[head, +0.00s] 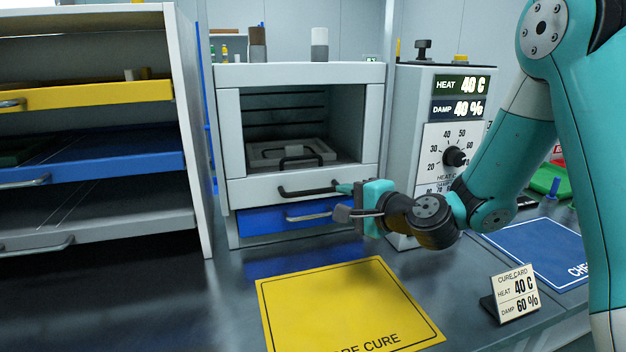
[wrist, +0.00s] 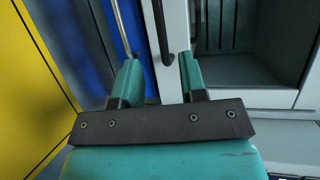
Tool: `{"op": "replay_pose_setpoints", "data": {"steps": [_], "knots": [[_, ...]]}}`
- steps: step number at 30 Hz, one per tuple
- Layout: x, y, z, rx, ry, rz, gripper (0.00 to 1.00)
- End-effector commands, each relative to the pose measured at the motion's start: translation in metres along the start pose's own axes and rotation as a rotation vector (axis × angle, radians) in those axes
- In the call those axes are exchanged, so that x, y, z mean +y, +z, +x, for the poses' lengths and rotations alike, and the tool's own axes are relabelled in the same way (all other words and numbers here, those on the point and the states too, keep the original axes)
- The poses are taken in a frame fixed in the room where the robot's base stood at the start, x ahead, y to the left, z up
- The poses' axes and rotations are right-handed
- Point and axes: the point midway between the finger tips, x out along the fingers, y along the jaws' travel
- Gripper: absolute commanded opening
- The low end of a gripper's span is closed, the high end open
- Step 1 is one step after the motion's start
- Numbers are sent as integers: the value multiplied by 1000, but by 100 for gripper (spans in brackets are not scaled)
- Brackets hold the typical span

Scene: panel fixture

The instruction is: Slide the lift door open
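The lift door (head: 250,190) is the pale grey front of the cabinet, with a dark window-like area above a lower rail. I cannot tell whether the window has glass. A black bar handle (head: 305,191) runs across the rail. My gripper (head: 343,200) is at the handle's right end, its fingers apart. In the wrist view, my open gripper (wrist: 158,80) has the end of the black handle (wrist: 161,35) between its fingertips, with gaps visible on both sides. Whether the fingertips reach past the bar is hard to tell.
A blue drawer (head: 265,219) with a metal handle sits just below the rail. A tray (head: 270,154) shows inside the cabinet. A control box (head: 440,110) stands right, and a drawer rack (head: 185,120) left. A yellow mat (head: 340,300) lies in front.

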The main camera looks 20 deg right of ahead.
Motion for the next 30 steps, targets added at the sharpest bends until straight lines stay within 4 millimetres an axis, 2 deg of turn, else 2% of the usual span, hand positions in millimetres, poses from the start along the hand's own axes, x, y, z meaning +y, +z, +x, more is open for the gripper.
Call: {"op": "replay_pose_setpoints", "data": {"steps": [3, 9, 15, 20, 27, 28, 30], "knots": [[-4, 2, 28, -4, 0, -3, 39], [-3, 1, 71, -3, 0, -1, 39], [-1, 0, 98, -1, -1, -1, 39], [0, 0, 107, 1, -1, 0, 39], [0, 0, 107, 1, -1, 0, 39], [0, 0, 107, 1, -1, 0, 36], [0, 0, 107, 1, -1, 0, 20]]}}
